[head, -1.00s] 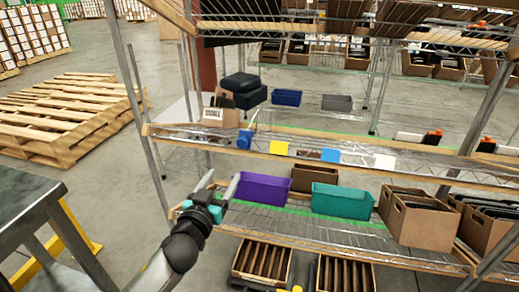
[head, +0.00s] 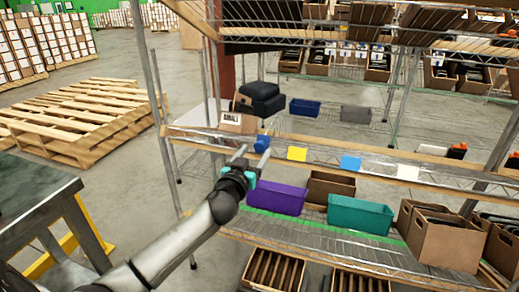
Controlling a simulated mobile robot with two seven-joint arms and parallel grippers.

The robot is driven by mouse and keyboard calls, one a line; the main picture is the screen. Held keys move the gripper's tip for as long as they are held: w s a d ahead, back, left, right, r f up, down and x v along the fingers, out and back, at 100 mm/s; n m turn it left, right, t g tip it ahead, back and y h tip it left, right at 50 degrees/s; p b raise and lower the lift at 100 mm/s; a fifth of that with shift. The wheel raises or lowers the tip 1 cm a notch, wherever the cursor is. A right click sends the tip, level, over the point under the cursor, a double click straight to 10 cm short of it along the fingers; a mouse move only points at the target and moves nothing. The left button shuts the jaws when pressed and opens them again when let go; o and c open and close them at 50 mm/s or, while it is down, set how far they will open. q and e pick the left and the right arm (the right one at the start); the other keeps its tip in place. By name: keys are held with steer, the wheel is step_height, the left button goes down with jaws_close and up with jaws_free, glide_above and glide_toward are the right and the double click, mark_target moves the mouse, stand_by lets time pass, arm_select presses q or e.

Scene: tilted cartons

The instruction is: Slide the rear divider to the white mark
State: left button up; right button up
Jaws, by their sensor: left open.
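My left gripper (head: 252,155) is raised in front of the middle shelf's left end, open, with its fingers pointing at the shelf edge. A small blue piece (head: 262,143) stands at that shelf just beyond the fingertips. It may be the handle of the rear divider, but the divider's panel is not clear to see. I cannot tell whether the fingers touch it. The white mark (head: 408,172) is on the shelf's front edge, well to the right. A yellow mark (head: 297,154) and a blue mark (head: 350,163) lie between. My right gripper is out of view.
Below are a purple bin (head: 276,198), a teal bin (head: 360,215) and brown cartons (head: 448,240). A small carton (head: 238,122) sits at the shelf's left end. A steel post (head: 160,110) stands left of my gripper. The middle shelf looks bare along the marks.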

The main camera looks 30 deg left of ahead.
mark_target(259, 147)
arm_select(q)
steer(key=shift+b+x, duration=0.55)
steer(key=shift+x, duration=1.65)
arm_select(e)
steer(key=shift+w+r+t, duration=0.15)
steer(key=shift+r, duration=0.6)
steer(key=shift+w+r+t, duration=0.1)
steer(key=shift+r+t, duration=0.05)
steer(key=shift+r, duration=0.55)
arm_select(q)
jaws_close()
steer(key=shift+d, duration=0.1)
